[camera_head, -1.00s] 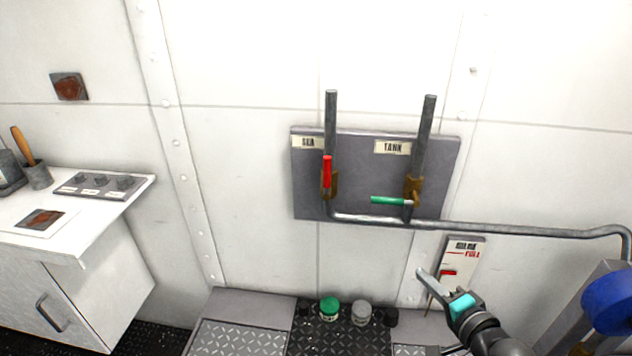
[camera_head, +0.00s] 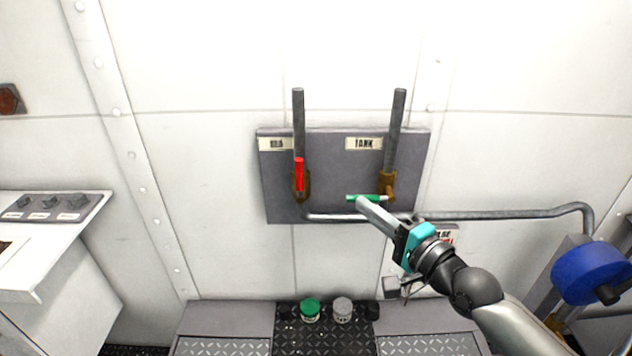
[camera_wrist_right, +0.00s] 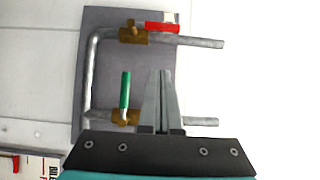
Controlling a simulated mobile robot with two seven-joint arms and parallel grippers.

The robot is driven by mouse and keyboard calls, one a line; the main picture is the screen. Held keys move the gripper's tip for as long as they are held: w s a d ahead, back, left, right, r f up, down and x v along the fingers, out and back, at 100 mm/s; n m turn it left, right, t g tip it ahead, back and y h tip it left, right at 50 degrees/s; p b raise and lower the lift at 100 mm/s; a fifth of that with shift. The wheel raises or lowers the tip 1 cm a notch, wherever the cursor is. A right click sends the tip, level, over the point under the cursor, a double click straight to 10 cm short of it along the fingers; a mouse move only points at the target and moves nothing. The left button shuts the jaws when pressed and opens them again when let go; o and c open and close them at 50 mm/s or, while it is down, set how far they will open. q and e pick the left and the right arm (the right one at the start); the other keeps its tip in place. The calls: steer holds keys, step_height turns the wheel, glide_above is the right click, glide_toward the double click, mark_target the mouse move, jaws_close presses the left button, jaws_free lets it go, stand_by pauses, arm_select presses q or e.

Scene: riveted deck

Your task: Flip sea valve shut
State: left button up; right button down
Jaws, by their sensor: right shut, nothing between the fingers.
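The sea valve's red lever (camera_head: 299,174) stands upright, in line with its vertical pipe, under the SEA label (camera_head: 277,144) on the grey panel (camera_head: 342,170). In the right wrist view the red lever (camera_wrist_right: 161,28) lies along its pipe by a brass body (camera_wrist_right: 133,36). The tank valve's green lever (camera_head: 364,198) lies level, across its pipe, under the TANK label (camera_head: 364,143). My right gripper (camera_head: 362,204) is shut and empty, its tips in front of the panel near the green lever; contact cannot be told. It also shows in the right wrist view (camera_wrist_right: 160,75). My left gripper is out of view.
A grey pipe (camera_head: 490,214) runs right from the panel. A blue wheel (camera_head: 592,272) stands at right. A green-capped jar (camera_head: 310,309) and a grey-capped jar (camera_head: 342,309) sit below on the dark tread plate. A white counter (camera_head: 40,245) is at left. The wall left of the panel is clear.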

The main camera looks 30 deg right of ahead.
glide_toward(300, 179)
steer(key=w+d, duration=0.4)
steer(key=shift+w+a+r+b, duration=0.1)
steer(key=shift+w+a+b, duration=0.15)
steer(key=shift+w+a, duration=0.5)
steer(key=shift+w+a+r+b, duration=0.15)
steer(key=shift+w+a+b, duration=0.05)
steer(key=shift+w+a, duration=0.6)
steer(key=shift+s, duration=0.1)
